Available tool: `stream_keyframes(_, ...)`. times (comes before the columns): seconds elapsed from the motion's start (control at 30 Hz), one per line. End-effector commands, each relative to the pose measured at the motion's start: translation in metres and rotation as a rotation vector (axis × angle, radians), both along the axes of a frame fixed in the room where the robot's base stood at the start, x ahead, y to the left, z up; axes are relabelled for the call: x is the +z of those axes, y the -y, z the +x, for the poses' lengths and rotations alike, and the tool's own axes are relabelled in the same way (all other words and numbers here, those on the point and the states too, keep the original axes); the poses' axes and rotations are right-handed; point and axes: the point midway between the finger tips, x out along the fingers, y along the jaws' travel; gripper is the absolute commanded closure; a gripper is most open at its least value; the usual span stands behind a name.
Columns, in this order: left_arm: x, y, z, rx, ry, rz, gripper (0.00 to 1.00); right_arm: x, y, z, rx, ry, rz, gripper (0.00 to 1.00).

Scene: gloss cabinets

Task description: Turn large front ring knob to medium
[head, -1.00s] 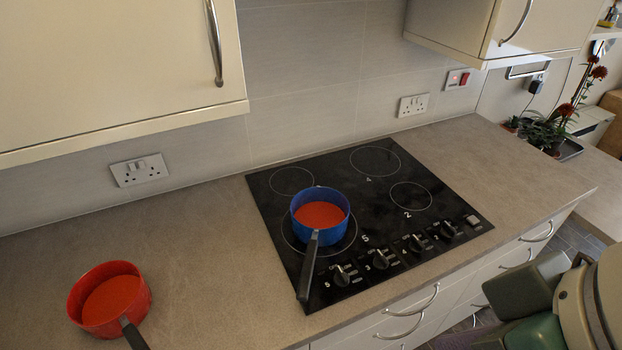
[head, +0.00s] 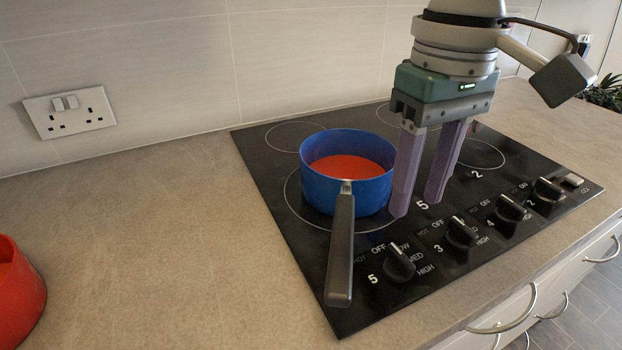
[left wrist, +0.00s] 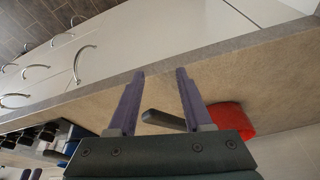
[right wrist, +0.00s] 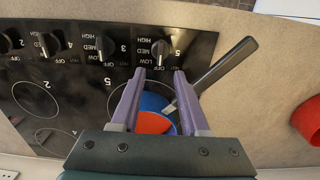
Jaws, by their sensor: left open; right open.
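The knob for ring 5 (head: 399,263) is a black dial at the cooktop's front left. Its bar seems to line up with OFF; MED is printed to its right. It shows in the right wrist view (right wrist: 161,48) just beyond my fingertips. My right gripper (head: 417,207) is open and empty, pointing down above the cooktop, apart from the knob, right of the blue pan (head: 322,192). The pan, holding red contents, sits on the large front ring (head: 291,195), its black handle left of the knob. My left gripper (left wrist: 160,72) is open and empty over the counter.
Several other knobs (head: 462,232) run along the cooktop's front edge to the right. A red pan (head: 18,298) stands on the counter at left; it and a dark handle show in the left wrist view (left wrist: 236,117). The counter (head: 150,230) between pan and cooktop is clear.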

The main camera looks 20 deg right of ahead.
Motion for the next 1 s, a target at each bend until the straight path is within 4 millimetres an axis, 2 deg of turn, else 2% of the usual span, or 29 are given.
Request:
stream_keyframes(0.3,-0.006,0.002,-0.001,0.004,-0.002,-0.006,0.5,-0.059,-0.001,-0.001,0.003,-0.003,0.0,0.55)
stream_keyframes(0.5,-0.01,0.003,-0.001,0.008,-0.002,-0.011,0.5,-0.085,-0.001,-0.001,0.004,-0.002,0.0,0.55)
stream_keyframes(0.87,-0.01,0.003,-0.001,0.007,-0.002,-0.011,0.5,-0.091,-0.001,-0.001,0.006,0.0,0.0,0.55)
stream_keyframes(1.0,-0.01,0.002,-0.001,0.006,-0.002,-0.008,0.5,-0.091,-0.001,-0.001,0.006,0.0,0.0,0.7)
